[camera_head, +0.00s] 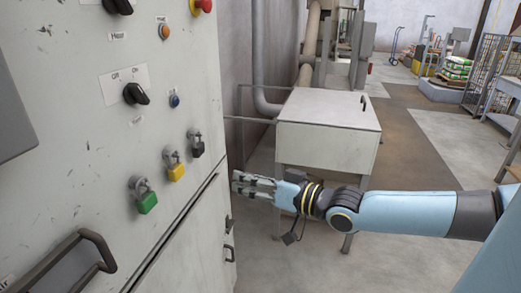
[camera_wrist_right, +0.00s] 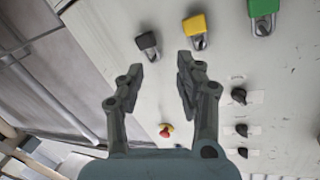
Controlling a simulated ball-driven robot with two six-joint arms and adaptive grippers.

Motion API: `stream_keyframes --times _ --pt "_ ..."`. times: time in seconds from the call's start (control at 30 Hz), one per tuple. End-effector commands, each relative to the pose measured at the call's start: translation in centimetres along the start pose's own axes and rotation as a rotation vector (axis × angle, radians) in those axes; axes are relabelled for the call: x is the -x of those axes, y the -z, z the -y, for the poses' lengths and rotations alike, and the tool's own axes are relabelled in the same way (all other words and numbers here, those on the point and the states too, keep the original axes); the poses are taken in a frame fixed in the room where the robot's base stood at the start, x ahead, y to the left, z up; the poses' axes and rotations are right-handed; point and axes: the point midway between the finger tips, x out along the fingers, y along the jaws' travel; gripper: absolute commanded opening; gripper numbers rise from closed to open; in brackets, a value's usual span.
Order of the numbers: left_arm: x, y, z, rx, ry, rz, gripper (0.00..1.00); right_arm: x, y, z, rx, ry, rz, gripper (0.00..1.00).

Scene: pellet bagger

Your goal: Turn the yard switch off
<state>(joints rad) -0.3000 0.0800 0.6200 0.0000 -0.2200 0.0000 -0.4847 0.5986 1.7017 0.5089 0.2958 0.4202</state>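The grey control panel (camera_head: 60,130) fills the left of the head view. A black rotary knob (camera_head: 135,94) on a white Off/On plate is turned at a slant; another black knob (camera_head: 118,6) is cut off at the top. In the right wrist view, black knobs stand in a column, the nearest knob (camera_wrist_right: 239,96) to the padlocks among them. Labels are too small to tell which is the yard switch. My right gripper (camera_head: 238,182) is right of the panel's edge, below knob height. In its wrist view the gripper (camera_wrist_right: 162,70) is open and empty. My left gripper is not in view.
Green (camera_head: 146,196), yellow (camera_head: 176,167) and black (camera_head: 196,144) padlocks hang below the knobs. A panel handle (camera_head: 95,245) sticks out at lower left. A red button (camera_head: 203,5) is at the top. A pale cabinet (camera_head: 330,110) stands behind my right arm; floor beyond is open.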

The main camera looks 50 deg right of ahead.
Motion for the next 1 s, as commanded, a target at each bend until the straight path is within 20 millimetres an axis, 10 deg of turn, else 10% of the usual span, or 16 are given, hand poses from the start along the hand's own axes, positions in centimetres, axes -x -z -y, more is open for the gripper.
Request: stream_keyframes --times 1.0 --pt "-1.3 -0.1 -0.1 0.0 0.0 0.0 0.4 0.0 -3.2 -1.7 -0.07 -0.041 0.022 0.36"
